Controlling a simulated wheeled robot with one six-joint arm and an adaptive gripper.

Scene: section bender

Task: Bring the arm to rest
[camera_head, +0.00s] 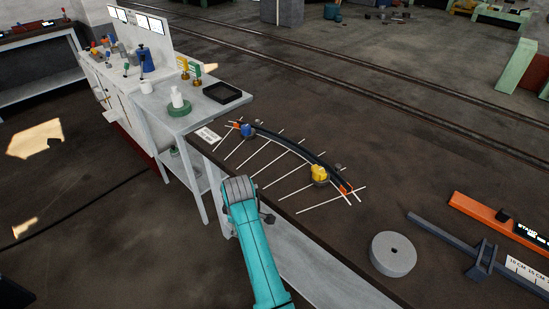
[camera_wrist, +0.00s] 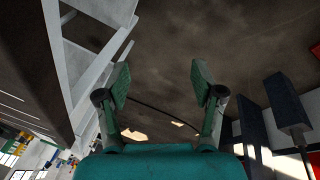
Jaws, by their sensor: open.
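My gripper (camera_wrist: 160,80) shows in the wrist view with its two green-padded fingers spread wide apart and nothing between them. Behind the gap is dark bare floor (camera_wrist: 165,45). In the head view my teal arm reaches up from the bottom middle, beside the near edge of the long bench. Its grey joint covers part of that edge, and the fingers cannot be made out there.
On the bench a curved dark bar (camera_head: 300,150) lies over several white rods, with a blue block (camera_head: 247,130) and a yellow block (camera_head: 320,173). A grey disc (camera_head: 393,254) stands right. A white-legged table (camera_head: 196,122) holds a black tray (camera_head: 222,93). Floor at left is open.

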